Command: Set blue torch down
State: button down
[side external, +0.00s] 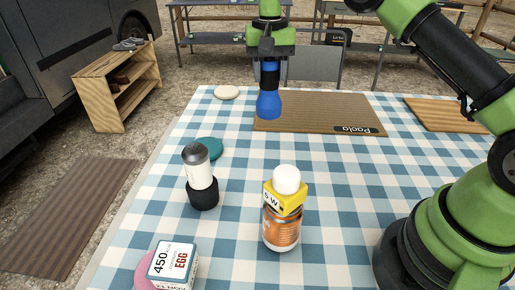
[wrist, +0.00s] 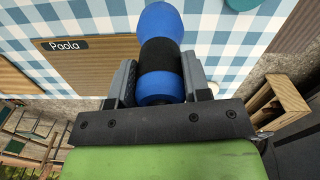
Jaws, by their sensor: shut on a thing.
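The blue torch (side external: 268,103) has a black grip band and a wide blue head, which points downward in the side external view. My gripper (side external: 270,54) is shut on it at its upper part. In the wrist view the torch (wrist: 160,50) sits between the two jaws of my gripper (wrist: 159,85). In the side external view it appears over the left part of the brown mat (side external: 320,108) labelled "Paola". I cannot tell whether its head touches anything.
A teal disc (side external: 209,147), a cream disc (side external: 227,92) and a wooden board (side external: 445,114) also lie there.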

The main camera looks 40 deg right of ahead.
aim_at(258, 115)
jog(key=shift+w+a+f, duration=0.15)
jog(key=shift+w+a, duration=0.2)
jog(key=shift+a, duration=0.2)
jog(key=shift+w+a+f, duration=0.15)
jog(key=shift+w+a, duration=0.15)
jog(key=shift+a, duration=0.2)
notch_tip(258, 115, down, 10)
jog(key=shift+r, duration=0.15)
jog(key=c, duration=0.6)
grip_release()
